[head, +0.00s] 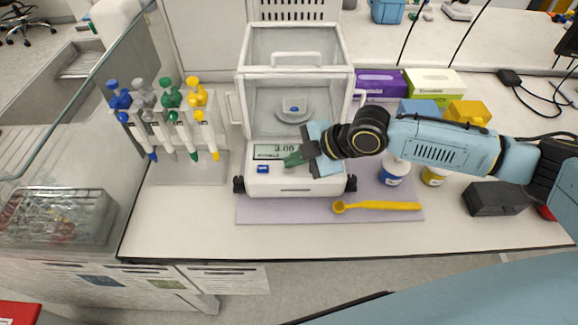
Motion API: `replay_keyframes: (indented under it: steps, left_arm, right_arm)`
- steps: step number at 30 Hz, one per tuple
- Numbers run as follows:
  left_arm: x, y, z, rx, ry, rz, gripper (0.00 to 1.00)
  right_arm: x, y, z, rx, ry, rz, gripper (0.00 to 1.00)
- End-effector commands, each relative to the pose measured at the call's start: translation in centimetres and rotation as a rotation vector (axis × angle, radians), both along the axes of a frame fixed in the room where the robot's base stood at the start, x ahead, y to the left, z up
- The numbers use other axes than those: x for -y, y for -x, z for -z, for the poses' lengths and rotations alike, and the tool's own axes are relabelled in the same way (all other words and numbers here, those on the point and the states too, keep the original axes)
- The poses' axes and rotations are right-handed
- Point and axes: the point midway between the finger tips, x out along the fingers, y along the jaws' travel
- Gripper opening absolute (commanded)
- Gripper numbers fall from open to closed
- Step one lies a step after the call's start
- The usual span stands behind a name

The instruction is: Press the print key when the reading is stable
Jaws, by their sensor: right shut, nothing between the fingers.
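The analytical balance (294,187) stands on the bench with its glass draft shield closed at the front. Its display (268,152) shows digits that look like 3.00, partly covered on the right by my gripper. A small blue key (263,169) is on the balance front, below the display at the left. A small object with a blue spot sits on the pan (294,108) inside the shield. My right gripper (290,160) is shut and empty, its green-tipped fingers over the display's right end, right of and above the blue key. I cannot tell whether it touches the balance. My left gripper is not in view.
A pipette rack (186,165) stands left of the balance. A yellow spoon (376,206) lies on the lilac mat (290,212) at the front right. Bottles, glove boxes (435,83) and a black box (495,198) stand to the right. A sink is at far left.

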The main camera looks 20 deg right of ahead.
Motion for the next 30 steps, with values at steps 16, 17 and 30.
replay_keyframes:
  steps: [16, 17, 30]
  left_arm:
    - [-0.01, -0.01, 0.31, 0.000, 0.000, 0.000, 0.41]
    - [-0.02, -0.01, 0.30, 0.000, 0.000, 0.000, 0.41]
    - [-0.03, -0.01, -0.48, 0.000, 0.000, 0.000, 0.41]
  right_arm:
    - [0.01, 0.01, 0.75, -0.001, 0.000, 0.001, 0.00]
    - [0.00, 0.00, 0.72, 0.000, 0.000, 0.000, 0.00]
    - [0.00, 0.03, -0.03, -0.001, 0.001, 0.000, 0.00]
